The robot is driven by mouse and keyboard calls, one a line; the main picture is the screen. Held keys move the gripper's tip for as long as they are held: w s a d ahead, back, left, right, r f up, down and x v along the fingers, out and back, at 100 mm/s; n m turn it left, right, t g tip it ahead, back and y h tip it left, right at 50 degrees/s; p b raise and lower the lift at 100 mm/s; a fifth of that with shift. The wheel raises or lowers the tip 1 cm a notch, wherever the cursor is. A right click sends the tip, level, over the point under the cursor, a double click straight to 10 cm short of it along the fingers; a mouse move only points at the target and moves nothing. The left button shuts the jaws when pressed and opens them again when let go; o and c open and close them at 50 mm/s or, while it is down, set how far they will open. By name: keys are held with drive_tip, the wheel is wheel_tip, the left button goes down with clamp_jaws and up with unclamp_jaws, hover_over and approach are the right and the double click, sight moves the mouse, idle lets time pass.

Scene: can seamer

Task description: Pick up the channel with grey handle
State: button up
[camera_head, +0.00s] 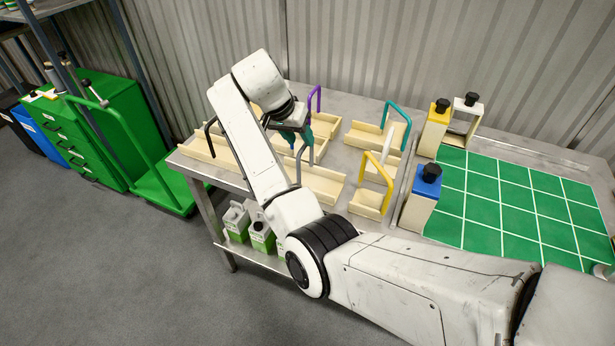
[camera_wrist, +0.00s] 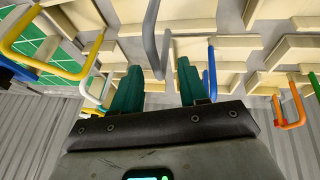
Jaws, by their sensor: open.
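The channel with grey handle (camera_head: 325,184) is a pale, open trough on the table's front part, below my gripper in the head view. Its grey bent-bar handle (camera_head: 304,158) stands up at its left part. In the wrist view the grey handle (camera_wrist: 152,35) hangs down from the top, its bend between my two green fingers in the picture. My gripper (camera_wrist: 159,82) is open and empty, fingers spread to either side of the handle. I cannot tell how deep the handle sits between them. In the head view my gripper (camera_head: 297,140) is above the channel, partly hidden by the wrist.
Other channels stand close by, with black (camera_head: 209,135), purple (camera_head: 315,97), teal (camera_head: 396,112) and yellow (camera_head: 374,168) handles. Blocks with black knobs (camera_head: 429,171) stand at the right, beside a clear green gridded mat (camera_head: 510,205). A corrugated wall is behind the table.

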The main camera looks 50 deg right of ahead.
sight(304, 144)
drive_tip(key=x, duration=0.1)
drive_tip(key=p+x, duration=0.1)
drive_tip(key=x, duration=0.2)
drive_tip(key=shift+s+d+f, duration=0.1)
drive_tip(key=shift+s+f, duration=0.2)
drive_tip(key=shift+d+f, duration=0.2)
drive_tip(key=shift+f, duration=0.3)
clamp_jaws()
idle(0.8)
